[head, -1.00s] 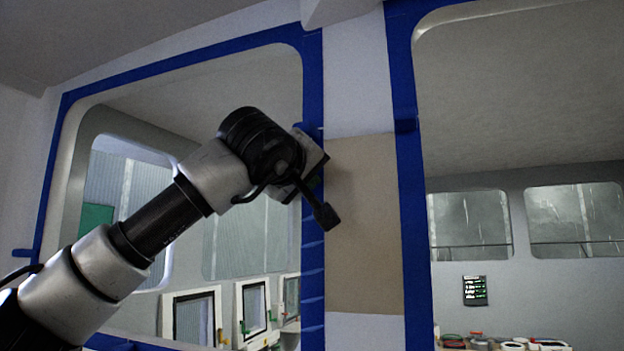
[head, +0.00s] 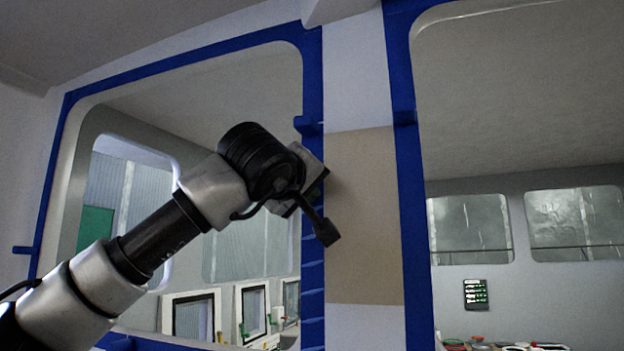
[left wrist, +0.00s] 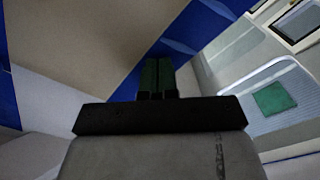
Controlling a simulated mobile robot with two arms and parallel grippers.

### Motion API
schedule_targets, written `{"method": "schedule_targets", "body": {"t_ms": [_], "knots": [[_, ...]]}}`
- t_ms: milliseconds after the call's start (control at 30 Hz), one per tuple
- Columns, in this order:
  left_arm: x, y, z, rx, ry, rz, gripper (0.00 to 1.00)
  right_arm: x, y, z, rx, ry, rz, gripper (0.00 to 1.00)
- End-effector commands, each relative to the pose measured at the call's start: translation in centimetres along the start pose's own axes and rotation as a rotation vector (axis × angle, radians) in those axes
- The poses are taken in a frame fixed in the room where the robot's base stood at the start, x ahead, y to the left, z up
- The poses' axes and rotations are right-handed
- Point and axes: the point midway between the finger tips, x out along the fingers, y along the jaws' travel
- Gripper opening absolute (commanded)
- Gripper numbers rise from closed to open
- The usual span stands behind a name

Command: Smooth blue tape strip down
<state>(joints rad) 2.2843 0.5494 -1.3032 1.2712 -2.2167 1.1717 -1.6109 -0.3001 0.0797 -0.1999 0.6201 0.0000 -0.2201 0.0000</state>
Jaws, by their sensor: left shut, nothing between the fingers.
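The blue tape strip (head: 312,90) runs down the right side of the left window frame. Its upper part lies flat; its lower part (head: 313,280) shows slanted ridges below my gripper. My left gripper (head: 318,185) is at the strip around mid-height, its fingers mostly hidden by the wrist in the head view. In the left wrist view my left gripper (left wrist: 158,75) is shut and empty, its green fingers together in front of the blue tape (left wrist: 195,35). I cannot tell whether the fingertips touch the tape. My right gripper is not in view.
A tan panel (head: 362,220) sits on the white wall just right of the strip. Blue tape (head: 404,170) also edges the right window. Both window openings are recessed. Framed panes (head: 190,318) stand beyond the left opening, and several small items (head: 500,345) lie beyond the right one.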

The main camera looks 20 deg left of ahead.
Motion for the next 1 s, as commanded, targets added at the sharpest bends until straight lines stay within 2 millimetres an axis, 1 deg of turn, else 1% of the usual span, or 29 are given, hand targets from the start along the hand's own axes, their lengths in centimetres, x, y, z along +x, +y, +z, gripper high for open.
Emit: {"method": "schedule_targets", "body": {"t_ms": [267,633,1000], "knots": [[0.0,-0.2,0.1,0.000,0.000,0.000,0.00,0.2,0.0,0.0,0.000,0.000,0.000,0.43],[0.2,-2.3,2.2,-0.001,0.001,0.000,0.00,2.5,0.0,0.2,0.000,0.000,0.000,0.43],[0.3,-2.3,2.3,-0.001,0.000,0.000,0.00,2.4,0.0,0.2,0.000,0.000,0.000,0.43]]}}
